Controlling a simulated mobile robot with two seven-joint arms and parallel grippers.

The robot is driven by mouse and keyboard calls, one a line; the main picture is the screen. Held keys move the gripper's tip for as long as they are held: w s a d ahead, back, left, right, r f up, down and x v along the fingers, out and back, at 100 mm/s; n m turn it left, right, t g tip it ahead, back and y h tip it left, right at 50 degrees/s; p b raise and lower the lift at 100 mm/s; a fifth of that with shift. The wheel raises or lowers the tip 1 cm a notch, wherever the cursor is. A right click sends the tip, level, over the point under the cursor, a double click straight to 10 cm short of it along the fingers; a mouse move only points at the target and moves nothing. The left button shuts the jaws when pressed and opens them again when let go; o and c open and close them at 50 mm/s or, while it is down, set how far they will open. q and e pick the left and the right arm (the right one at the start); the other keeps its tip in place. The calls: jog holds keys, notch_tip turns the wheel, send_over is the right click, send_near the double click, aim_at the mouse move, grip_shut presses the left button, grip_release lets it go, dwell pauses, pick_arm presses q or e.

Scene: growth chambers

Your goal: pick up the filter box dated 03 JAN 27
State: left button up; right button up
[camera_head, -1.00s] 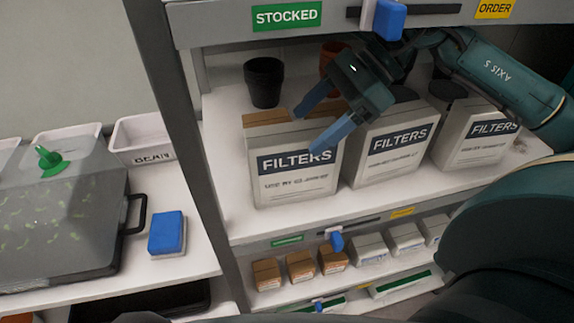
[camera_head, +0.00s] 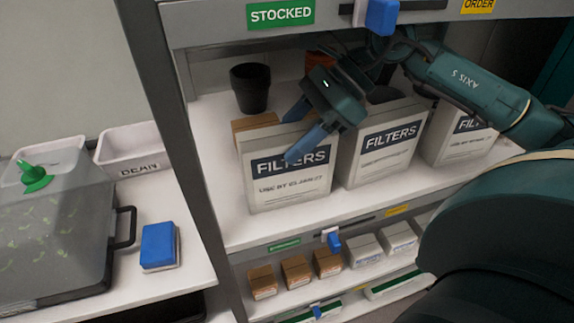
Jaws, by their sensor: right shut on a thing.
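Three white filter boxes with dark blue "FILTERS" bands stand in a row on the upper shelf: the left box (camera_head: 290,190), the middle box (camera_head: 383,155) and the right box (camera_head: 455,145). Each has a "use by" line too blurred to read, so I cannot tell which is dated 03 JAN 27. My right gripper (camera_head: 286,141) is shut on the left box from above, with one blue finger across its front label and the other at its top. The box looks upright on the shelf. My left gripper is not in view.
A black pot (camera_head: 250,88) stands behind the left box, and an orange pot (camera_head: 318,62) is partly hidden by my gripper. A green "STOCKED" sign (camera_head: 281,14) marks the rail above. Small brown cartons (camera_head: 296,272) and white ones fill the lower shelf. A blue-topped block (camera_head: 159,246) lies at left.

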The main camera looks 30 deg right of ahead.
jog(key=c, duration=0.6)
